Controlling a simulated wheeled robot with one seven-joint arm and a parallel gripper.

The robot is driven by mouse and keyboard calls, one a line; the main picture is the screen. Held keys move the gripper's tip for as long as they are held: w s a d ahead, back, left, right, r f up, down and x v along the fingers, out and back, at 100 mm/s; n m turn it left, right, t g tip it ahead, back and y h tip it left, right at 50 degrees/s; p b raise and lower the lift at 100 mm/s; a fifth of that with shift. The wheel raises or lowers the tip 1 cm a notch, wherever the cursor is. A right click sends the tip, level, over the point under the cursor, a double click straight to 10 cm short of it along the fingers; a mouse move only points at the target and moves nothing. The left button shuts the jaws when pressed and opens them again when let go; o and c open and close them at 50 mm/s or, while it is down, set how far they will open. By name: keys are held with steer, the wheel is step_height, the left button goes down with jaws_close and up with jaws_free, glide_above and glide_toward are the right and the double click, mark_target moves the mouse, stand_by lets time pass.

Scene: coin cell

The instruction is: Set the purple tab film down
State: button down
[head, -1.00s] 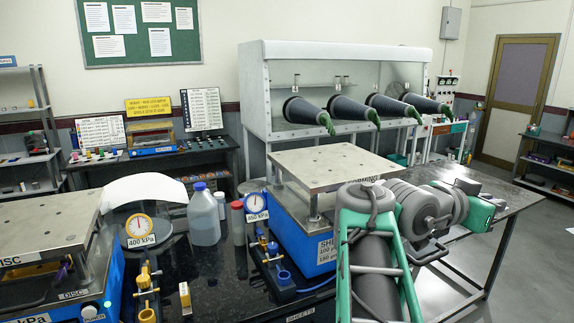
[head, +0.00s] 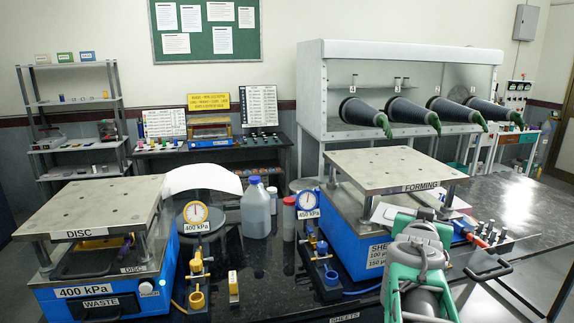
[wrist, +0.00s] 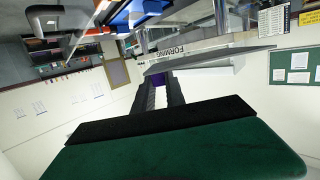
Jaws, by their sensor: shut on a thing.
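My gripper (wrist: 161,84) shows in the wrist view, its dark fingers reaching away from the green body. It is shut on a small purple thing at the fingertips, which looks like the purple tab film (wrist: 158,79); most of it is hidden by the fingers. In the head view my grey and green arm stands at the lower right, in front of the forming press (head: 395,172). The fingertips and the held film cannot be made out there.
The disc press (head: 75,210) stands at left, with a purple bit (head: 128,244) under its plate. Between the presses are a bottle (head: 256,212), a 400 kPa gauge (head: 195,213) and yellow fittings (head: 197,298). Black bench top (head: 250,262) shows bare in the middle.

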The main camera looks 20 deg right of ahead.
steer(key=w+a+f+n+t+y+b, duration=0.3)
steer(key=w+a+f+n+y, duration=0.15)
steer(key=a+f, duration=0.8)
steer(key=w+a+f+n+t+y+b, duration=0.25)
steer(key=w+a+f, duration=0.25)
steer(key=a+f, duration=0.75)
steer(key=a+f+n+y+b, duration=0.3)
steer(key=a+y, duration=0.2)
steer(key=a, duration=0.9)
steer(key=s+r, duration=0.2)
steer(key=s, duration=0.1)
steer(key=shift+s+t, duration=0.15)
steer(key=shift+t, duration=0.2)
